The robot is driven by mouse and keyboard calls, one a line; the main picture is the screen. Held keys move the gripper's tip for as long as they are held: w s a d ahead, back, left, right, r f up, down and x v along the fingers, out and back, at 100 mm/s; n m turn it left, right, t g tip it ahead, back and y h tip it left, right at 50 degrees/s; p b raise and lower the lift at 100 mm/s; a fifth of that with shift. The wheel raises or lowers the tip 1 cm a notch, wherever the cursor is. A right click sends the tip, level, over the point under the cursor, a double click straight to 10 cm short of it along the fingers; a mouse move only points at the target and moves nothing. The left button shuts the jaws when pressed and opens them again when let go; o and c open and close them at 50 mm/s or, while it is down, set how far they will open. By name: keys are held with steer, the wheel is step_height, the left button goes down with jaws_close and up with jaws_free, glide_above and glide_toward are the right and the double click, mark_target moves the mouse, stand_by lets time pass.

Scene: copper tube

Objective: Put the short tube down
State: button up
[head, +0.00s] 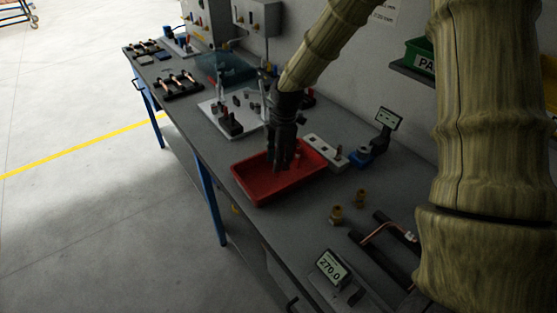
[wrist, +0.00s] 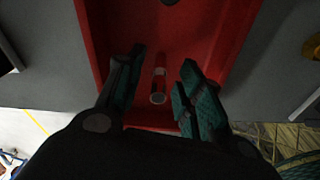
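The short tube (wrist: 158,85) shows in the wrist view between my two fingers, over the red tray's floor. It has a pale round end toward me and a reddish, shiny body. My gripper (wrist: 157,92) is open, with a gap on each side of the tube. I cannot tell whether the tube leans or stands. In the head view my gripper (head: 282,166) points down into the red tray (head: 262,193). A small pinkish spot shows beside the fingers in the tray; I cannot tell whether it is the tube.
A pale block (head: 325,152) and a blue clamp (head: 361,157) stand right of the tray. Two brass fittings (head: 336,214) and a bent copper tube (head: 380,231) on black supports lie nearer. A white board (head: 231,113) with parts lies behind. The bench left of the fittings is clear.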

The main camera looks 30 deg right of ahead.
step_height(320, 180, up, 12)
steer(key=d+b, duration=0.1)
steer(key=b, duration=0.1)
steer(key=shift+d+f+b, duration=0.15)
steer(key=shift+b, duration=0.2)
